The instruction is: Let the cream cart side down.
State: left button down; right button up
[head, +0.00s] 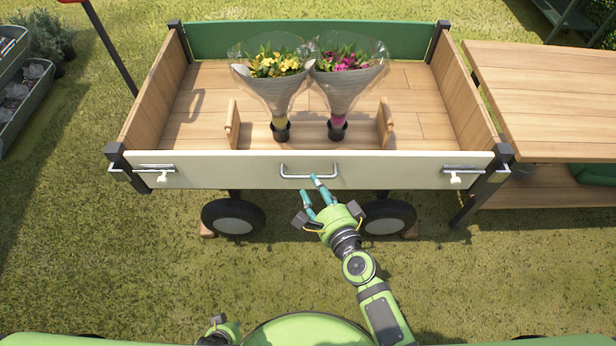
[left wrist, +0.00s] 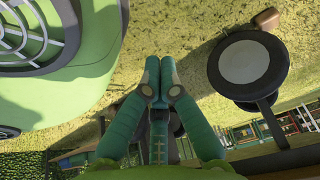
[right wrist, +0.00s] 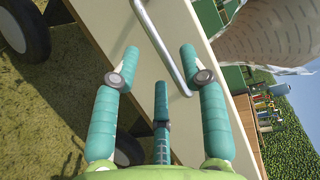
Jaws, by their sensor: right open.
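The cream cart side (head: 230,175) stands upright as the front wall of the wooden cart, with a metal handle (head: 309,165) at its middle. A latch with a white knob sits at its left end (head: 162,174) and another at its right end (head: 455,176). My right gripper (head: 313,192) is open just below the handle. In the right wrist view, the handle bar (right wrist: 163,42) crosses between the open fingertips (right wrist: 159,55); I cannot tell whether they touch it. My left gripper (left wrist: 159,65) is shut and empty, low near my base, away from the cart.
Two wrapped bouquets, yellow (head: 277,68) and pink (head: 343,64), stand in a wooden holder inside the cart. A wooden table (head: 550,90) adjoins the cart's right. Wheels (head: 233,216) show below the cream side. The grass in front is clear apart from my arm.

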aim_at(309, 178)
pick_arm(q)
jog(key=shift+w+b, duration=0.3)
jog(key=shift+w, duration=0.5)
pick_arm(e)
jog(key=x, duration=0.5)
jog(key=shift+c, duration=0.4)
grip_shut()
pick_arm(q)
jog(key=shift+f, duration=0.15)
pick_arm(e)
jog(key=shift+f, duration=0.1)
